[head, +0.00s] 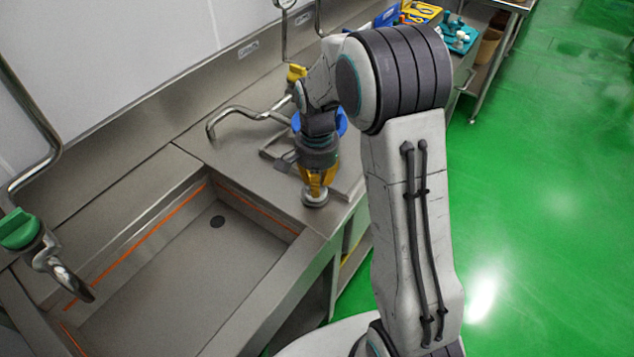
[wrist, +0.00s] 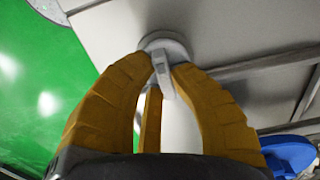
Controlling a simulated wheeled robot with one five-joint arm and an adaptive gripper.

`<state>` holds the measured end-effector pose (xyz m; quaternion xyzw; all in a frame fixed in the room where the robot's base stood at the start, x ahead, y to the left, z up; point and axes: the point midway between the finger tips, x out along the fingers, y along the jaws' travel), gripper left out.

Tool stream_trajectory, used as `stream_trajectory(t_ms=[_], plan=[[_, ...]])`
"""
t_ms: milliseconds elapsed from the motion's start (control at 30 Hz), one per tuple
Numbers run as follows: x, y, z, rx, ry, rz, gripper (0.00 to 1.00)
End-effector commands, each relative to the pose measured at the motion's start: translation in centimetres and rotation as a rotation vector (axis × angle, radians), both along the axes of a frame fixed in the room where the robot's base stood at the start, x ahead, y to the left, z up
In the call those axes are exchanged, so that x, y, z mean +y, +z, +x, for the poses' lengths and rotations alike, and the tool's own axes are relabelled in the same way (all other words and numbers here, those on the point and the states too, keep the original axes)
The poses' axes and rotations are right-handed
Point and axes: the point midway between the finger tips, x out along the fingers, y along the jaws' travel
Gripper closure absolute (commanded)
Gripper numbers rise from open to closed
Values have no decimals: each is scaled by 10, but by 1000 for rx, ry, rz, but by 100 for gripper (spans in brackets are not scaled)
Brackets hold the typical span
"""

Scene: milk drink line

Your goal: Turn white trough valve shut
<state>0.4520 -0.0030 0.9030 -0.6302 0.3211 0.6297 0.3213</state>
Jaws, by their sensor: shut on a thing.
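The white trough valve (head: 314,198) is a small pale round knob with an upright tab, on the steel rim at the right corner of the basin. It also shows in the wrist view (wrist: 176,45), with its tab between the fingertips. My gripper (head: 317,186) points down over it with orange-yellow fingers. In the wrist view, my gripper (wrist: 163,70) is shut on the tab. The fingers hide part of the valve. I cannot tell from these frames how far it is turned.
A green-handled tap (head: 20,229) stands at left. A curved spout (head: 235,114), yellow valve (head: 296,73) and blue handle (head: 341,122) are close behind my gripper. Green floor is open at right.

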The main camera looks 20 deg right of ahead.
Motion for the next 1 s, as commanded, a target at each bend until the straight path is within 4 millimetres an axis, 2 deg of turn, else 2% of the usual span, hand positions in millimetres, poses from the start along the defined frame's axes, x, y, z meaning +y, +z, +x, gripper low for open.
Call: stream_trajectory(t_ms=[500,533,600,800,1000], plan=[[0,-1,-1,4,-17,0,100],[0,-1,-1,4,-17,0,78],[0,-1,-1,4,-16,0,72],[0,-1,0,1,-15,0,54],[0,0,0,1,-15,-1,54]])
